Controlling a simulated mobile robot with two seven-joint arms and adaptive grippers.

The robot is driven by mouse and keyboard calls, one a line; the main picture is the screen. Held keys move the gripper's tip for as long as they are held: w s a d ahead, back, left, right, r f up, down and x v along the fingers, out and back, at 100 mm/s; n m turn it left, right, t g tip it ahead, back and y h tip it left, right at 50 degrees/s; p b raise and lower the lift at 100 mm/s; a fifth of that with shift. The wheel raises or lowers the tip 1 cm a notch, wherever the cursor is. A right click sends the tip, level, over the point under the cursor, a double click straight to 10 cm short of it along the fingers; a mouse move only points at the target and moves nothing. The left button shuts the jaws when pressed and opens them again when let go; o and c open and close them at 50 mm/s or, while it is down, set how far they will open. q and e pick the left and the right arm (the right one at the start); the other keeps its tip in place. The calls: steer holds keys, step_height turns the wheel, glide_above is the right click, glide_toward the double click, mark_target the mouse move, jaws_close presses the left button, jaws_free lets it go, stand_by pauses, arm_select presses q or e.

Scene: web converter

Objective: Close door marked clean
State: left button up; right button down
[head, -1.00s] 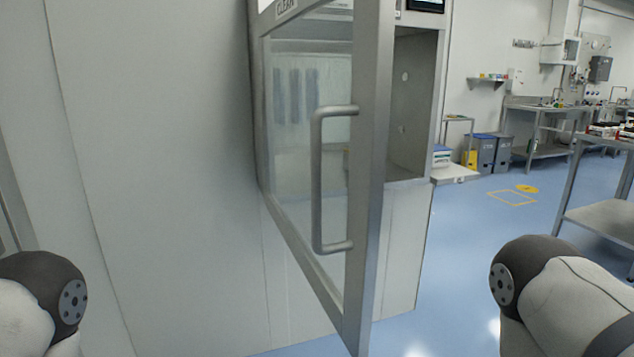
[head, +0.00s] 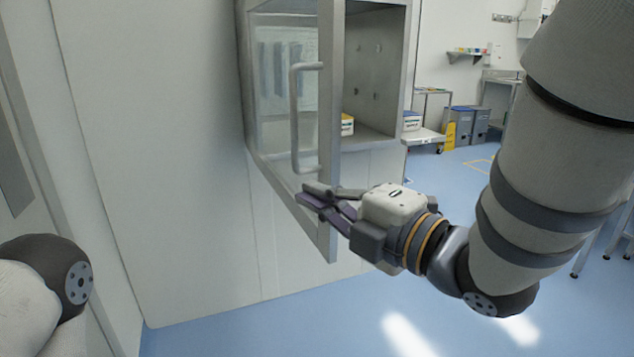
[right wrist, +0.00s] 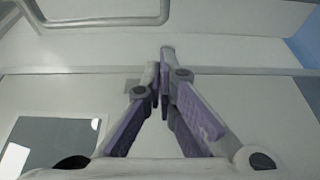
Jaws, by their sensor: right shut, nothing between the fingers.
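The glass door (head: 328,120) with a metal frame stands ajar on the wall cabinet in the head view, its free edge toward me. Its grey bar handle (head: 295,118) is on the glass side. My right gripper (head: 308,194) is shut and empty, at the lower part of the door just below the handle. Its fingers overlap the door's frame in the picture; I cannot tell whether they touch. My left gripper is not in view.
A trolley (head: 425,136) and bins (head: 470,125) stand behind. Blue floor in front is clear.

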mark_target(328, 181)
steer(key=w, duration=0.2)
steer(key=w+d, duration=0.1)
steer(key=w, duration=0.1)
steer(key=shift+w, duration=0.2)
steer(key=shift+d, duration=0.2)
